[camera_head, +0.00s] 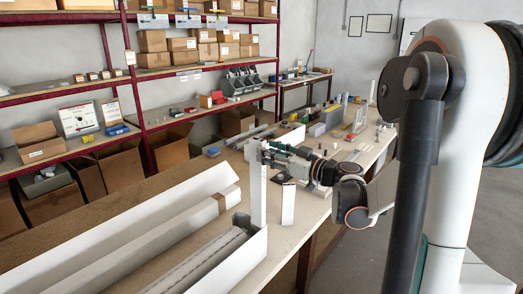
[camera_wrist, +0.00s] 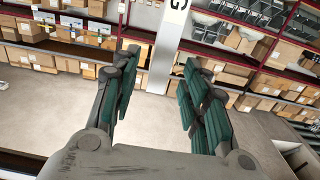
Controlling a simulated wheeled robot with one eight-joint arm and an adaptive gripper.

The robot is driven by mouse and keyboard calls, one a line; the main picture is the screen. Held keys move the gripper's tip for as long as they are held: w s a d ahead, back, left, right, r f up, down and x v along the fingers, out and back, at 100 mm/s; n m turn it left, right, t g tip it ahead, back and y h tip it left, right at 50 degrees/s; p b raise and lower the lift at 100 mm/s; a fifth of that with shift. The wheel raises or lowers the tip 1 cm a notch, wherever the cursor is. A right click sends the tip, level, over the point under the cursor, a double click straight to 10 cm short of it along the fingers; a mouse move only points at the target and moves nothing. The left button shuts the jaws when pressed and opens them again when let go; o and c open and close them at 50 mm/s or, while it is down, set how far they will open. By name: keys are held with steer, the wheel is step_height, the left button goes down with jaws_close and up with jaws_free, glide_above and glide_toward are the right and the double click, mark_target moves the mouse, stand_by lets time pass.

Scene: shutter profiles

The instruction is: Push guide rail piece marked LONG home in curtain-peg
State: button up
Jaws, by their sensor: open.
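A white upright rail piece (camera_head: 258,195) stands on the bench in the head view, beside the end of long white profiles. In the wrist view a white strip (camera_wrist: 166,50) with partly visible dark letters runs down from the top edge between the finger lines; I cannot read the whole mark. My gripper (camera_head: 266,150) is level with the upper part of the upright piece and points left at it. Its fingers (camera_wrist: 160,62) are spread, with gaps on both sides of the strip. I cannot make out the curtain-peg or how the piece is seated.
Long white profiles (camera_head: 150,235) fill the bench's near left part. More tools and parts crowd the far bench. Shelves with cardboard boxes (camera_head: 153,41) stand behind.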

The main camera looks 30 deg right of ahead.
steer(key=v, duration=0.7)
steer(key=shift+s, duration=0.2)
